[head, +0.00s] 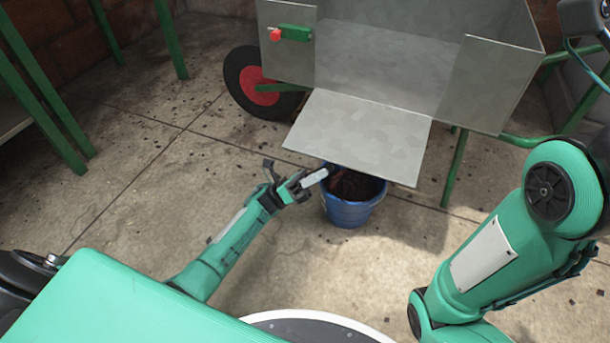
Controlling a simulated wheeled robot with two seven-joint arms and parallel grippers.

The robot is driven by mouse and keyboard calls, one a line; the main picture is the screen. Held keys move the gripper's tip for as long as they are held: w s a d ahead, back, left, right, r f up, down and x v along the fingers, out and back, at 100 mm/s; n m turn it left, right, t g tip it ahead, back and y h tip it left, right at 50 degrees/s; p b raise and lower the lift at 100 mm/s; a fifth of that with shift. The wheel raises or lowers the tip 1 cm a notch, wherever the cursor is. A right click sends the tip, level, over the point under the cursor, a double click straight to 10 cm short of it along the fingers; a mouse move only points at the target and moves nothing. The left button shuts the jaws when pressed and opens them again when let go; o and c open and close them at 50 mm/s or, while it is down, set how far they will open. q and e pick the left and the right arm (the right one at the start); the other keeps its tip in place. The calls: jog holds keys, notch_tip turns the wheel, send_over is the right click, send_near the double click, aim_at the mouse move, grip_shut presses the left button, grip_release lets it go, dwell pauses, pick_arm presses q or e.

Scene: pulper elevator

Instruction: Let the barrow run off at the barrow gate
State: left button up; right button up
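The barrow (490,75) is a grey sheet-metal box on green legs, with a black wheel (258,85) with a red hub at its left. Its gate flap (360,135) hangs outward and slopes down from the front opening. The box floor that shows is bare. A green latch with a red knob (290,33) sits on the front panel left of the opening. A blue bucket (350,211) with dark reddish contents stands under the flap's lower edge. My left gripper (287,180) is just left of the bucket with its fingers apart. A pale bar reaches from it toward the rim; contact is unclear.
Green legs of a bench (40,110) stand at the left. A green barrow leg (455,170) stands right of the bucket. The concrete floor (130,190) at left is clear apart from dark crumbs.

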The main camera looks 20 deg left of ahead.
pick_arm(q)
jog(key=p+v, duration=0.1)
jog(key=v, duration=0.5)
dwell(0.3)
